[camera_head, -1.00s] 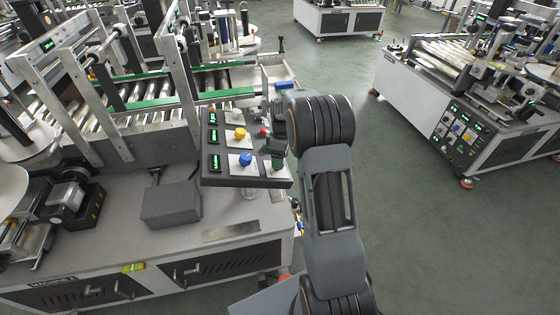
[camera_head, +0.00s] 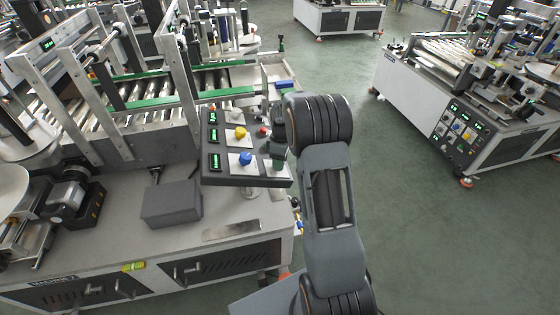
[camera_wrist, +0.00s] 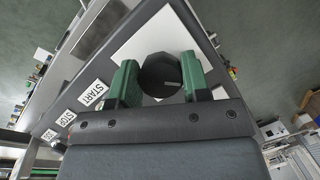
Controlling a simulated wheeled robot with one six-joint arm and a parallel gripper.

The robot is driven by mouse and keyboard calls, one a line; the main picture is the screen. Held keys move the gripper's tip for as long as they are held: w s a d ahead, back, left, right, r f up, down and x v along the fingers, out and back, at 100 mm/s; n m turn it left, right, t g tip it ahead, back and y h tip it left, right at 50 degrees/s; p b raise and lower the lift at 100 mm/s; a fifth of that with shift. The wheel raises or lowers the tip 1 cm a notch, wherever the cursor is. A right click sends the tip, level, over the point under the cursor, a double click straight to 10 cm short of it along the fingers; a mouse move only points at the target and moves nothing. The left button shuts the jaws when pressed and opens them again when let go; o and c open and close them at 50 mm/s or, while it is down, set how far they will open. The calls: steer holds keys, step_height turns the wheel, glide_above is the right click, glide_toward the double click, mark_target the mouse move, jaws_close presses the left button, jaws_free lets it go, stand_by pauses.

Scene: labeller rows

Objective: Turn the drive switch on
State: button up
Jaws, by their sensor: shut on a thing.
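The drive switch, a dark round knob (camera_wrist: 157,72) on a white plate (camera_wrist: 128,45), shows in the wrist view with a small light mark on its face. My gripper (camera_wrist: 160,78) has its two green fingers on either side of the knob, shut on it. In the head view my gripper (camera_head: 278,160) is at the right end of the dark control panel (camera_head: 226,180), and my arm and fingers hide most of the knob there. I cannot tell from the mark which setting the knob is at.
The panel also carries a yellow knob (camera_head: 240,133), a blue knob (camera_head: 245,158), a red button (camera_head: 264,131) and green displays. START (camera_wrist: 92,93) and STOP (camera_wrist: 66,118) labels show in the wrist view. A grey box (camera_head: 171,204) sits left of the panel.

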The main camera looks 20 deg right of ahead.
steer(key=shift+c, duration=0.6)
steer(key=m, duration=0.3)
steer(key=shift+y+p, duration=0.3)
steer(key=shift+p, duration=0.05)
steer(key=m, duration=0.2)
steer(key=m+g+y, duration=0.1)
steer(key=m, duration=0.2)
steer(key=shift+y, duration=0.3)
steer(key=m+y, duration=0.1)
steer(key=m, duration=0.3)
steer(key=shift+m+p, duration=0.4)
steer(key=m, duration=0.2)
steer(key=m+y, duration=0.1)
steer(key=m, duration=0.1)
steer(key=shift+m+t+y, duration=0.3)
steer(key=shift+r+m, duration=0.1)
steer(key=shift+m, duration=0.2)
steer(key=o, duration=0.9)
